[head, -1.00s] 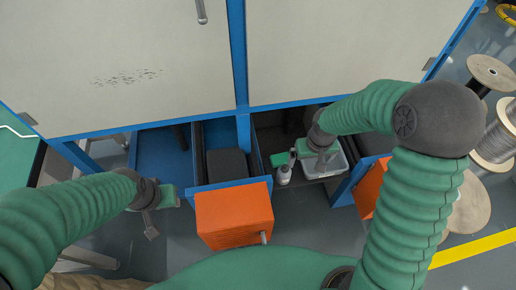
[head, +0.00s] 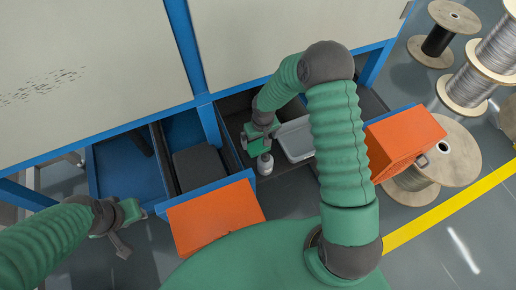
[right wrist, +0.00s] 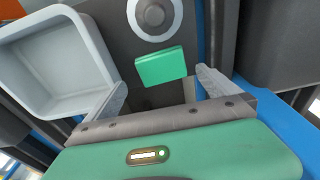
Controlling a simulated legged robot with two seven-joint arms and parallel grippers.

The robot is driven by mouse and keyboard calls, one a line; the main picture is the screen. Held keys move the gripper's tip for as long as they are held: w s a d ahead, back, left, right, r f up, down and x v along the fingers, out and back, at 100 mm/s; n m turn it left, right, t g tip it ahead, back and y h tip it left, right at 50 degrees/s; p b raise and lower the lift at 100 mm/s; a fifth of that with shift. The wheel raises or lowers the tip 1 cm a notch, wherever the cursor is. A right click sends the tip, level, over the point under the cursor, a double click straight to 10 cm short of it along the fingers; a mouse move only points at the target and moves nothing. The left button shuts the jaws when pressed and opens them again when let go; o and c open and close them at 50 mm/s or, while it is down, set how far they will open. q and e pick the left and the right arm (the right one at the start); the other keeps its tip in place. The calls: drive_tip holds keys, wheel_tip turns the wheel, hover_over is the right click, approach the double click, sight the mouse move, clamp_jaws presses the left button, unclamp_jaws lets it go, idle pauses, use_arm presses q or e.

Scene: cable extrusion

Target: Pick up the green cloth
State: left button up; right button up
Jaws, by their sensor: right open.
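The green cloth (right wrist: 161,66) shows in the right wrist view as a small folded green rectangle on the dark drawer floor. My right gripper (right wrist: 166,92) is open, with its two fingers spread on either side of the near part of the cloth and nothing held. In the head view my right gripper (head: 257,143) is down over the open drawer, beside a small bottle; I cannot make out the cloth apart from it there. My left gripper (head: 124,235) hangs at the lower left, away from the drawers; whether its jaws are open is unclear.
A grey tray (head: 296,139) stands right of the right gripper in the drawer. The bottle (head: 265,164) stands close to the gripper. Orange drawer fronts (head: 215,217) stick out below the blue cabinet frame (head: 187,48). Cable spools (head: 447,153) stand at the right.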

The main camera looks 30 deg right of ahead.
sight(258, 146)
drive_tip(key=f, duration=0.1)
drive_tip(key=f+b, duration=0.1)
drive_tip(key=f, duration=0.1)
drive_tip(key=f+b, duration=0.1)
drive_tip(key=f, duration=0.1)
drive_tip(key=shift+w+a+f, duration=0.1)
drive_tip(key=shift+w+a, duration=0.1)
drive_tip(key=shift+w, duration=0.15)
drive_tip(key=shift+r, duration=0.2)
drive_tip(key=shift+c, duration=1.1)
drive_tip(key=c, duration=1)
drive_tip(key=shift+c, duration=0.2)
wheel_tip(258, 146, up, 10)
drive_tip(key=p, duration=0.3)
drive_tip(key=shift+p, duration=0.4)
